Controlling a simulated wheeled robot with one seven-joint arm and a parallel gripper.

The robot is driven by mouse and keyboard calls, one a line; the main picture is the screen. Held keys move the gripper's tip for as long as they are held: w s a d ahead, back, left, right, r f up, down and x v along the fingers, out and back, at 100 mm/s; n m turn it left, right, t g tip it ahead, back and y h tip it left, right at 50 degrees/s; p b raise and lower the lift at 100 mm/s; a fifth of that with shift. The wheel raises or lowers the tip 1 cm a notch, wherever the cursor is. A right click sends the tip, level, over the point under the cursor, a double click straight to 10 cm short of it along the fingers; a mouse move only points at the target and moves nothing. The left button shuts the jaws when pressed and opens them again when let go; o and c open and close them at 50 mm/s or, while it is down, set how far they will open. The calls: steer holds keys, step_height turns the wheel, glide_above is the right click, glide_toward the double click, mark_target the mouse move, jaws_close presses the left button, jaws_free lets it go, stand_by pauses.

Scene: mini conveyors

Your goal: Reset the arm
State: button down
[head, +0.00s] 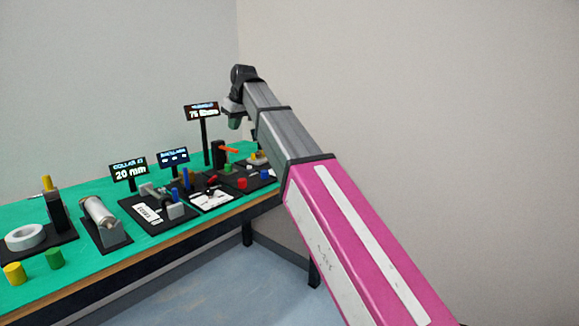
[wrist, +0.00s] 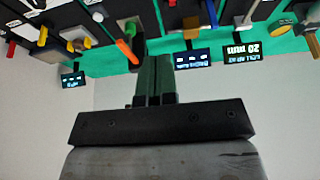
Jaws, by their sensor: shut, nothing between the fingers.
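My arm reaches out from the lower right in the head view, with a pink and white link and then grey links. Its end is raised above the far part of the green table (head: 95,270). My gripper (wrist: 153,62) shows in the wrist view with its two dark green fingers together and nothing between them. In the head view the fingers are small and partly hidden, near the far display post. The fingers appear clear of the items on the table.
Display signs stand on the table: a "20 mm" sign (head: 129,171), a smaller sign (head: 173,156) and a tall sign (head: 202,113). Walls stand behind and right.

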steer(key=d+f+m+h, duration=0.1)
steer(key=d+f+m, duration=0.1)
steer(key=d+f, duration=0.6)
steer(key=s+d+f+m+g, duration=0.1)
steer(key=d+f, duration=0.4)
steer(key=f, duration=0.7)
steer(key=d+f+m+h, duration=0.1)
steer(key=d+f+m, duration=0.1)
steer(key=d+f, duration=0.55)
steer(key=s+d+f+m, duration=0.1)
steer(key=s+d+f, duration=0.5)
steer(key=f, duration=0.2)
steer(key=s+d+f+m+g+h, duration=0.1)
steer(key=s+d+f+m, duration=0.1)
steer(key=s+d+f, duration=0.4)
steer(key=s+d+f+m+g, duration=0.1)
steer(key=s+d+f, duration=0.5)
steer(key=f, duration=0.6)
steer(key=shift+s+m, duration=0.3)
steer(key=shift+m, duration=0.1)
